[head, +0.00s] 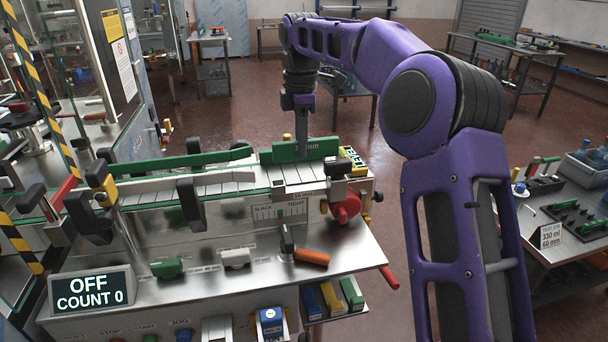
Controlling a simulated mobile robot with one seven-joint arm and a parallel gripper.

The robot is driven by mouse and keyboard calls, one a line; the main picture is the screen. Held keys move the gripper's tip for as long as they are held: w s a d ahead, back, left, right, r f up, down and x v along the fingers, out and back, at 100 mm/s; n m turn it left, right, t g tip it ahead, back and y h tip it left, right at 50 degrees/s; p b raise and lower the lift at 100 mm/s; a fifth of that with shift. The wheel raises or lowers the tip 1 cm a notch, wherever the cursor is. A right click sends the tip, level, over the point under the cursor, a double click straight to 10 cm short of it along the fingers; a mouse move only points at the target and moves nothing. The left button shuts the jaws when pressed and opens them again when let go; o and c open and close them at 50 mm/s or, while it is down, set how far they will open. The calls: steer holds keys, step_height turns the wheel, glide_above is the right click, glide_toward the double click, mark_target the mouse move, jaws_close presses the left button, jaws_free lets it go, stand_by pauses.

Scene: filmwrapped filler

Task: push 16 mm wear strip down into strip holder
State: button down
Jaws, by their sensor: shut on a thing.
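The strip looks upright and roughly level. Its lower edge is at or just above the conveyor's rear edge; I cannot tell how deep it sits. The strip holder is not clearly distinguishable, as the strip hides what is under it.
A long green rail (190,160) runs left along the conveyor. A red knob (346,206) and a yellow tag (352,158) are at the right end. A display (92,291) reads OFF, COUNT 0. A side table (575,245) stands right.

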step_height(320, 180, down, 8)
steer(key=shift+s+r+b, duration=0.1)
steer(key=shift+r+b, duration=0.15)
steer(key=shift+b, duration=0.25)
steer(key=shift+f, duration=0.1)
steer(key=c, duration=0.8)
jaws_free()
step_height(320, 180, up, 12)
steer(key=shift+r+p, duration=0.1)
steer(key=shift+p, duration=0.4)
